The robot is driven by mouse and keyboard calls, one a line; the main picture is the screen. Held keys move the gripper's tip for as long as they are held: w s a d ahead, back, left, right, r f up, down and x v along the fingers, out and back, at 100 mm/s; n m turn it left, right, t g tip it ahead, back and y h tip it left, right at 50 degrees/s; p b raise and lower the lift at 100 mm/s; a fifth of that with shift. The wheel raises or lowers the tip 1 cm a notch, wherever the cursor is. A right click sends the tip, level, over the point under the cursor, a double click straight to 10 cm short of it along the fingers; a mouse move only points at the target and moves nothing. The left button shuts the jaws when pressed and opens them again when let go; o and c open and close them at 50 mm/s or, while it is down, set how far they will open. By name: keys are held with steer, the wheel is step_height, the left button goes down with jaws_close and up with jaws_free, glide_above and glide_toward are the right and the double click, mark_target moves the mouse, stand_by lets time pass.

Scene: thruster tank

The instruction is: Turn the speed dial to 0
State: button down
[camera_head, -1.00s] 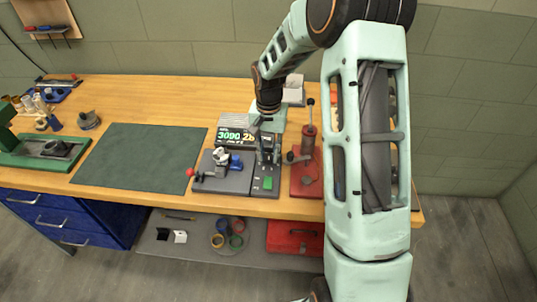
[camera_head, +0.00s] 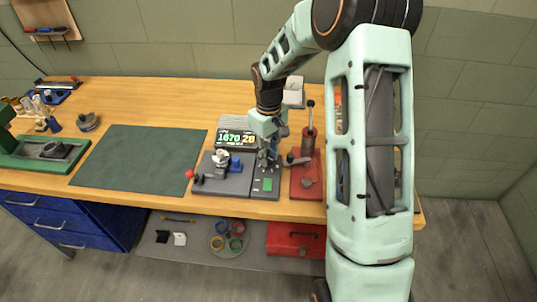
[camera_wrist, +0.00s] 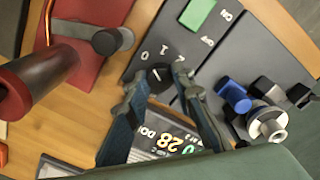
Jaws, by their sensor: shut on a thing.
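The speed dial (camera_wrist: 160,79) is a black knob with a light pointer mark, set on the dark control panel (camera_wrist: 205,62). White numerals including 0, 1 and 2 ring its edge in the wrist view. The pointer's exact setting is hard to tell. My gripper (camera_wrist: 157,84) has a finger on each side of the dial and is shut on it. In the head view my gripper (camera_head: 267,161) points down at the panel and hides the dial. The display (camera_head: 236,138) behind it reads 1670 and 28.
A green button (camera_head: 267,185) with ON/OFF marks sits at the panel's front. Left is a grey fixture with a red-knobbed lever (camera_head: 190,174) and blue part (camera_head: 235,164). Right, close by, stands a red pump-like device (camera_head: 307,145). A green mat (camera_head: 140,157) lies clear further left.

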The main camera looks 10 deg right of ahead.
mark_target(268, 158)
steer(key=shift+n, duration=1.3)
steer(key=shift+w, duration=0.1)
steer(key=c, duration=1.7)
jaws_free()
steer(key=shift+o, duration=0.2)
steer(key=shift+r, duration=0.1)
step_height(268, 158, up, 12)
